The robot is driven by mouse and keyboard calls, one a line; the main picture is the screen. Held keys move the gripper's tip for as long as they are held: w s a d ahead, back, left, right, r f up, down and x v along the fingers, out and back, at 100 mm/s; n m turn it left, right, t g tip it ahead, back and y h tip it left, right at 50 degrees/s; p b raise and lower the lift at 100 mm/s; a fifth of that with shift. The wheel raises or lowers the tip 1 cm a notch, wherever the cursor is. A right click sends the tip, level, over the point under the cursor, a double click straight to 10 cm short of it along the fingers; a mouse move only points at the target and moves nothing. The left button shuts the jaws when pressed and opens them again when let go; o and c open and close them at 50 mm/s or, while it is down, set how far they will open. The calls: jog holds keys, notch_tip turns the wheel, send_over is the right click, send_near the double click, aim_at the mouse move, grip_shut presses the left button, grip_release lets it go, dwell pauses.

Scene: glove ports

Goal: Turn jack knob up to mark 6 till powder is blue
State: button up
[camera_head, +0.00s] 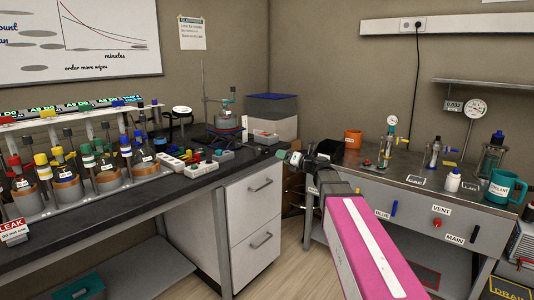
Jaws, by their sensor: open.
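My gripper (283,154) is near the middle of the view, at the end of my pink and white arm. It is open, with nothing seen between its fingers, close to the right end of the dark bench in the picture. A stand with a small flask (228,103) over a dark and reddish base (227,122) stands at the back of this bench, left of and apart from my gripper. I cannot tell whether that base is the jack. The jack knob, its marks and the powder are too small or hidden to make out.
Racks of capped bottles (75,180) fill the left of the dark bench (130,200). A white power strip (172,161) and small boxes lie near its right end. A steel table (400,170) at right holds gauges, a teal mug (506,187) and an orange cup (352,139).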

aim_at(268, 152)
jog(key=w+a+m, duration=0.2)
jog(key=m, duration=0.6)
jog(key=w+a+m, duration=0.2)
jog(key=a+m, duration=0.1)
jog(key=m, duration=0.6)
jog(key=w+a+m, duration=0.3)
jog(key=m, duration=0.6)
jog(key=shift+a+r, duration=0.15)
dwell(0.3)
jog(key=c, duration=0.9)
